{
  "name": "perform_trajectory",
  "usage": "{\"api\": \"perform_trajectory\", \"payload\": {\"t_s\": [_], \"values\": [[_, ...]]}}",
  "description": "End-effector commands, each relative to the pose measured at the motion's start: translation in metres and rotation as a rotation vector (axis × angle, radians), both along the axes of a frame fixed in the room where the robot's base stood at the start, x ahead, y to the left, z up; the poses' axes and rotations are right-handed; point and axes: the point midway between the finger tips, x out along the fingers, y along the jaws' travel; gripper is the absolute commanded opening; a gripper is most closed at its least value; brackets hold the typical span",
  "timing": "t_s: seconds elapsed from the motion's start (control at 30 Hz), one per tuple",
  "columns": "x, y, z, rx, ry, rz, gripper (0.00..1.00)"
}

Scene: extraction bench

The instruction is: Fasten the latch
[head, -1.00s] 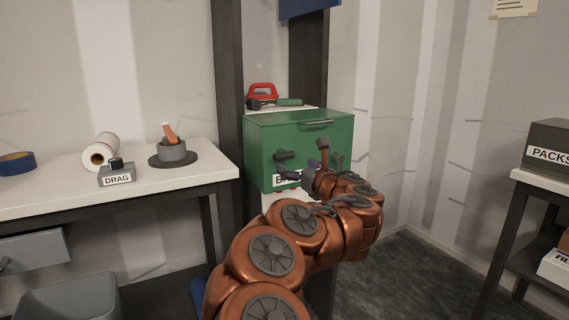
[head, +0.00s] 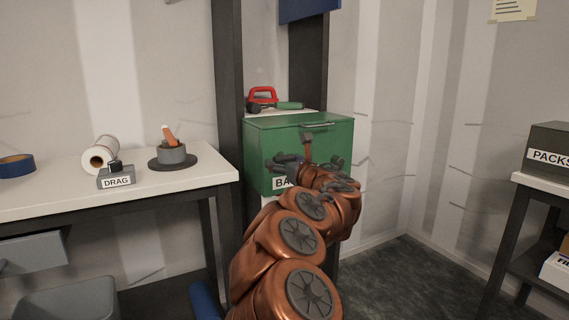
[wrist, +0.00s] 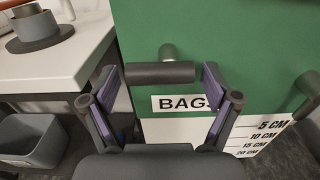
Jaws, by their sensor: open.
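A green box (head: 335,138) labelled BAGS stands on a narrow white stand, and its lid looks down. On its front is a dark T-shaped latch handle (wrist: 160,73), its bar lying level in the wrist view. A second dark handle (wrist: 307,84) shows at the right edge there. My gripper (wrist: 159,76) is open, its purple-padded fingers either side of the level bar. Whether a finger touches the bar, I cannot tell. In the head view my gripper (head: 287,166) is at the box's left front and partly hides that handle and the label.
A red-handled tool (head: 262,98) and a green-handled one lie on or behind the box top. A grey bin (wrist: 36,141) stands below. A PACKS box (head: 550,148) is far right.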

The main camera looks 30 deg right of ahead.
Motion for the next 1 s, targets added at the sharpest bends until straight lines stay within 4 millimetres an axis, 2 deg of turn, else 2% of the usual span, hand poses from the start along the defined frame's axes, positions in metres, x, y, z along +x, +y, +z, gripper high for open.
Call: {"api": "perform_trajectory", "payload": {"t_s": [0.07, 0.6, 1.0], "values": [[-0.0001, -0.0001, 0.0, 0.0, 0.0, 0.0, 0.83], [-0.0003, -0.0001, 0.0, 0.0, 0.0, -0.001, 0.27], [-0.0003, 0.0005, 0.002, 0.085, -0.006, -0.001, 0.27]]}}
